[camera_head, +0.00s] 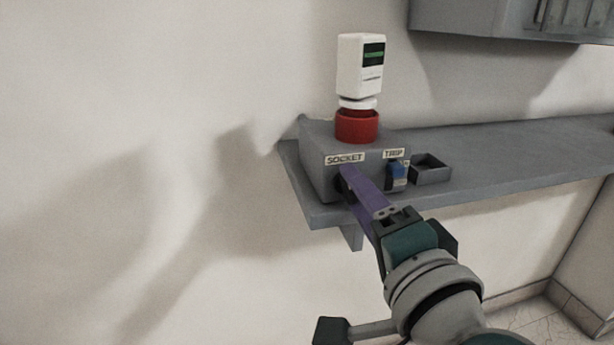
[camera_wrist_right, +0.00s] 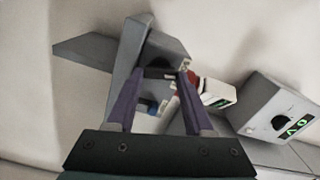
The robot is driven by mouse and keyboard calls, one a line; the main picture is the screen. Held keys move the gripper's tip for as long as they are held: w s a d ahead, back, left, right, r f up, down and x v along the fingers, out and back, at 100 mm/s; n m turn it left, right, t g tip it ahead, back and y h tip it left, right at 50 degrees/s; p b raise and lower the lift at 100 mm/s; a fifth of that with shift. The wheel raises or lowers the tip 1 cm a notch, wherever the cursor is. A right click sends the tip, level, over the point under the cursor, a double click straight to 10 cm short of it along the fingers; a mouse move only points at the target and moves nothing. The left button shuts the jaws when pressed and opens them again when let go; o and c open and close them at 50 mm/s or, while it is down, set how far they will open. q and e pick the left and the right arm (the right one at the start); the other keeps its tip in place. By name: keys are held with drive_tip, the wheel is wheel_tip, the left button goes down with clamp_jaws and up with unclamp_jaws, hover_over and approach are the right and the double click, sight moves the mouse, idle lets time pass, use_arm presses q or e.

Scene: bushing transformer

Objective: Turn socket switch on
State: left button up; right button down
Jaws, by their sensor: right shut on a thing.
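The grey socket box (camera_head: 318,160) sits on the wall shelf, with a "SOCKET" label (camera_head: 345,159) and a "TRIP" label (camera_head: 394,154) on its front. My right gripper (camera_head: 348,178) reaches the front just below the "SOCKET" label. In the right wrist view, the purple fingers (camera_wrist_right: 160,78) are closed on the dark socket switch (camera_wrist_right: 158,72). The fingers cover most of the switch in the head view, so its angle is unclear. A blue switch (camera_head: 398,174) sits below "TRIP", right of the fingers. My left gripper is out of view.
A red ring (camera_head: 357,126) with a white device (camera_head: 360,66) stands on the box. A small open tray (camera_head: 431,169) lies to its right on the grey shelf (camera_head: 500,150). A grey cabinet (camera_head: 465,20) hangs above. A box with a black dial (camera_wrist_right: 278,122) shows at right in the wrist view.

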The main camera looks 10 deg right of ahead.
drive_tip(key=shift+m, duration=1.6)
drive_tip(key=shift+c, duration=2.2)
unclamp_jaws()
drive_tip(key=shift+o, duration=0.8)
drive_tip(key=shift+f, duration=0.2)
drive_tip(key=shift+s+f, duration=0.1)
